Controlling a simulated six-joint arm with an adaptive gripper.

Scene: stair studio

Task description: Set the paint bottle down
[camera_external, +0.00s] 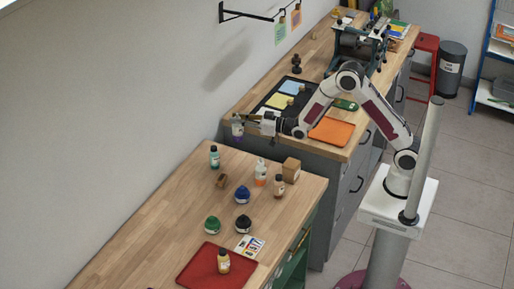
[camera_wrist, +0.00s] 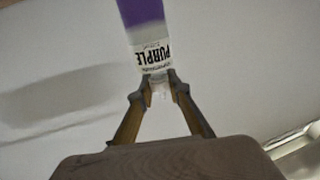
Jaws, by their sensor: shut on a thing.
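The paint bottle (camera_external: 237,131) has a purple part and a white label. In the wrist view the paint bottle (camera_wrist: 150,40) shows the word PURPLE, upside down in the picture. My gripper (camera_external: 246,118) is shut on it; in the wrist view both fingertips of my gripper (camera_wrist: 158,82) close on its near end, just below the label. In the external view the bottle is at the left edge of the higher workbench, by the wall and near the step to the lower bench. I cannot tell whether it touches anything below.
The lower bench (camera_external: 130,235) holds a teal bottle (camera_external: 214,157), a white-and-orange bottle (camera_external: 260,173), a cardboard box (camera_external: 291,170), several ink pots and a red mat (camera_external: 195,272) with a bottle on it. The higher bench has an orange mat (camera_external: 332,131) and a black mat (camera_external: 270,100).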

